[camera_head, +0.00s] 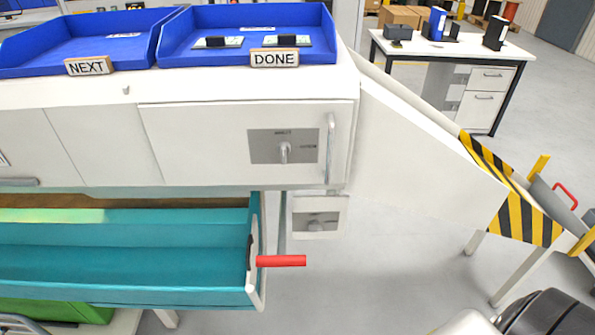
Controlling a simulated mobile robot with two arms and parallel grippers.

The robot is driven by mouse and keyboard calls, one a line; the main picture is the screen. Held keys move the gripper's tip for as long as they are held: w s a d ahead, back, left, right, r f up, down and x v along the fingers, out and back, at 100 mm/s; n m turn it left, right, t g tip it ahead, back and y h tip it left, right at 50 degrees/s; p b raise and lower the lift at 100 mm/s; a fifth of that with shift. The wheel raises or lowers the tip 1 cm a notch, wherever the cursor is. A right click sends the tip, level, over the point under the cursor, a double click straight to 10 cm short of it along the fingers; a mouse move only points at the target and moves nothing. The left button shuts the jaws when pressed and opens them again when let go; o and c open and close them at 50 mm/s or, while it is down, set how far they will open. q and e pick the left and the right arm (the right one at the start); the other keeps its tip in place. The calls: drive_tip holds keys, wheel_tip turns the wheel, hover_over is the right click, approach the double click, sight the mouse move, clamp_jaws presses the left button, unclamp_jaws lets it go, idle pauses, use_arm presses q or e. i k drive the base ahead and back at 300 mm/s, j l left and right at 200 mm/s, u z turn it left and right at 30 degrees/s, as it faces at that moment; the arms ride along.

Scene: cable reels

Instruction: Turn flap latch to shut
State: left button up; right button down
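A grey plate (268,146) with a small silver turn lever (285,151) is set in the white cabinet front. The lever's arm appears to hang downward. Small labels stand above it and to its right, too small to read surely. A second turn knob (317,221) sits on a small white box below the cabinet's right corner, its handle lying roughly level. I cannot tell which one is the flap latch. A white sloping panel (430,145) with yellow-black striped ends stands right of the cabinet. Neither gripper shows; a dark and white part at the lower right may be my arm.
An upright bar handle (330,148) is beside the grey plate. Blue trays (178,52) marked NEXT and DONE stand on top. Floor (390,250) is clear right of the drawer.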

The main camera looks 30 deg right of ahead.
sight(314, 226)
drive_tip(key=z, duration=1.05)
